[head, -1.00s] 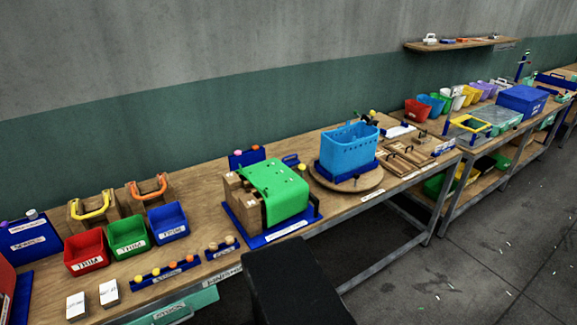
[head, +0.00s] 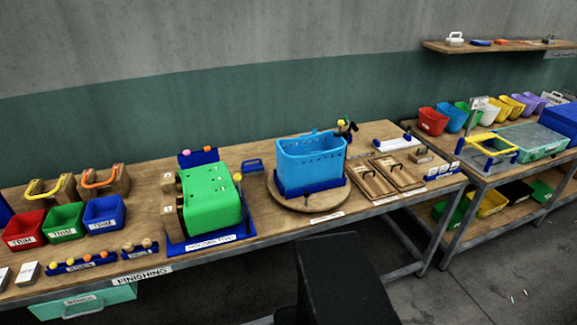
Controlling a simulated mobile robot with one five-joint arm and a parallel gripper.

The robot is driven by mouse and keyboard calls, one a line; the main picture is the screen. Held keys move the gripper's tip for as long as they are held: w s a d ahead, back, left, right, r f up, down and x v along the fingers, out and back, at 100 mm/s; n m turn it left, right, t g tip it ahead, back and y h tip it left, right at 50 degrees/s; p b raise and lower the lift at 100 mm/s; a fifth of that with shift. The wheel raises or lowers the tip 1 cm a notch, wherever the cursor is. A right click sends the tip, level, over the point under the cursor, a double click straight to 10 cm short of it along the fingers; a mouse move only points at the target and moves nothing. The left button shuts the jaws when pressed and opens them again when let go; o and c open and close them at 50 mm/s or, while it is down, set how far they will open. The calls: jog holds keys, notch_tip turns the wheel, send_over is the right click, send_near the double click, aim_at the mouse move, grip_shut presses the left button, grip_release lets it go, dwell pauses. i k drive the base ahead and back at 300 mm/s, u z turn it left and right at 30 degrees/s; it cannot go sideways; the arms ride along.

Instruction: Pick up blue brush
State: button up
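I cannot make out a blue brush for certain. A small flat blue item (head: 480,43) lies on the wall shelf at the upper right, too small to identify. Another small blue item (head: 252,165) lies on the bench behind the green-covered block, and its kind is also unclear. My gripper is not in view.
A long wooden bench (head: 345,208) holds a green-covered block (head: 210,197), a light-blue perforated bin (head: 310,160) on a round turntable (head: 322,204), and red, green and blue bins at left. A second bench with coloured bins stands right. The wall shelf (head: 500,47) hangs above it.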

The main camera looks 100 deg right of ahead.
aim_at(256, 168)
jog(key=k, duration=1.2)
jog(key=z, duration=1)
jog(key=i, duration=0.95)
jog(key=u, duration=0.05)
